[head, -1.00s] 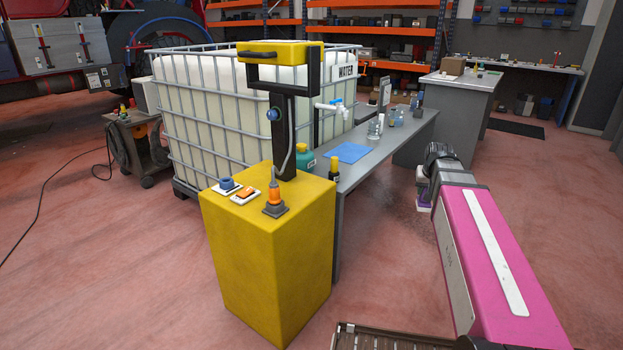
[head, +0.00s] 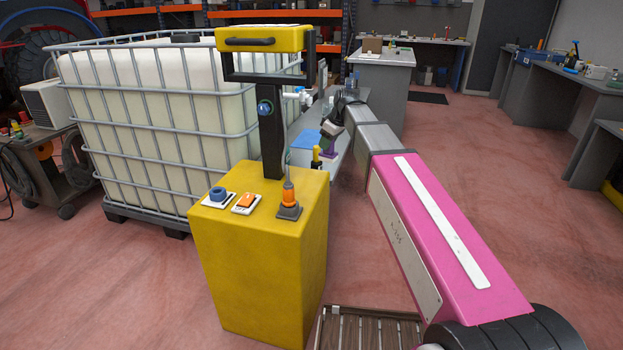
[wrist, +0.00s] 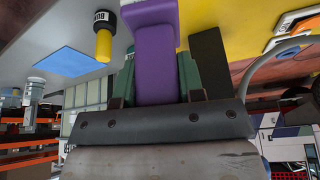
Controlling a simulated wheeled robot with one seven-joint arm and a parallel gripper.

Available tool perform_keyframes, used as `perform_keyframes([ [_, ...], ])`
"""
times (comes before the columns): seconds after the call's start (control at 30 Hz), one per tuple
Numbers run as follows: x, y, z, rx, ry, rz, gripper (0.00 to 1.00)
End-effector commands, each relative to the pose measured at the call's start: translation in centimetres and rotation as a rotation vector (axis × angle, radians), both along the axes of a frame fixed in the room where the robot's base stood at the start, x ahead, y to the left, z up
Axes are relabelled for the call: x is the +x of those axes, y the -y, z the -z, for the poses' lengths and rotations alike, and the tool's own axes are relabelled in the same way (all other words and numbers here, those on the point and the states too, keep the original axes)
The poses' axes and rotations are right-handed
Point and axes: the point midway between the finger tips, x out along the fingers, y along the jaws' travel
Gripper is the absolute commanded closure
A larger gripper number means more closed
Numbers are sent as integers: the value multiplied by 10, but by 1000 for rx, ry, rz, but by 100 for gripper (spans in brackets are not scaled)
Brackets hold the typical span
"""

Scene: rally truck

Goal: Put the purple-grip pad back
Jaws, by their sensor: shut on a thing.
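The purple-grip pad (wrist: 154,62) is in my gripper (wrist: 156,78). In the head view the purple grip (head: 329,154) shows small below my gripper (head: 334,138), close to the grey bench and behind the yellow cabinet. Two similar pads, one with a blue grip (head: 217,194) and one with an orange grip (head: 245,201), lie on the yellow cabinet's top (head: 262,183). Whether the held pad touches anything is unclear.
A yellow-and-black bottle (head: 316,160) stands near the held pad, beside a blue mat (head: 305,140) on the bench. An orange-topped device (head: 289,203) and a black post (head: 271,135) stand on the cabinet. A caged water tank (head: 160,110) is to the left.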

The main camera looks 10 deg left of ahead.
Motion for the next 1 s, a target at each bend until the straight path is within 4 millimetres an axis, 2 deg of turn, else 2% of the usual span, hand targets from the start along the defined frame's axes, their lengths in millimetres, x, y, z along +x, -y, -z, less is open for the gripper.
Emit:
perform_keyframes([
  [0.03, 3, -21, -7, 0, 1, -73, 94],
  [0.1, 0, -40, -13, 0, 0, -155, 94],
  [0.27, -5, -62, -20, -2, 0, -255, 94],
  [0.67, -6, -64, -19, -2, 0, -268, 94],
  [0.77, -6, -63, -10, -2, 0, -267, 94],
  [1.0, -6, -63, 25, -2, 1, -267, 94],
])
